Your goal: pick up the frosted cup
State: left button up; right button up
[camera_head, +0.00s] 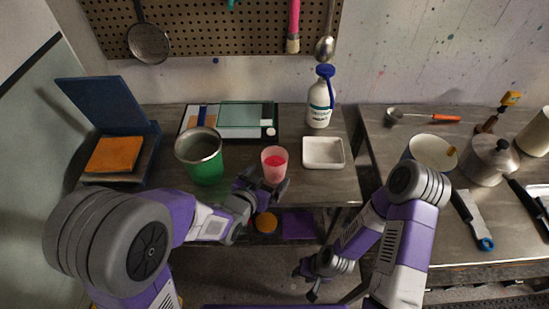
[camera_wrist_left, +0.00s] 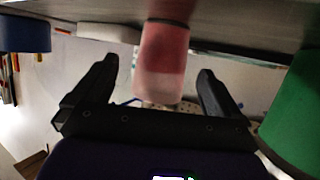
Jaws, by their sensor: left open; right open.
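The frosted cup (camera_head: 274,163) is pinkish and translucent, with red in its lower part, and stands upright near the front edge of the left table. My left gripper (camera_head: 262,187) is open in front of the cup in the head view. In the left wrist view the cup (camera_wrist_left: 163,62) appears upside down, between the two spread fingers of the left gripper (camera_wrist_left: 158,80). I cannot tell whether either finger touches it. My right gripper (camera_head: 312,283) is low, in front of the tables and away from the cup; its fingers are small in view.
A green bucket (camera_head: 202,160) stands left of the cup, also close in the left wrist view (camera_wrist_left: 295,115). A white tray (camera_head: 323,153) is to the right, with a white bottle (camera_head: 320,103) behind. A blue box (camera_head: 105,125) is far left. The right table holds a kettle (camera_head: 486,160).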

aim_at(279, 163)
pick_arm(q)
jog(key=shift+w+d+f, duration=0.1)
jog(key=shift+d, duration=0.15)
jog(key=shift+w+d+f, duration=0.1)
jog(key=shift+w+f, duration=0.05)
jog(key=shift+w, duration=0.05)
jog(key=x, duration=0.5)
jog(key=shift+w+b, duration=0.3)
jog(key=shift+b, duration=0.05)
jog(key=shift+a, duration=0.25)
jog(key=c, duration=1.2)
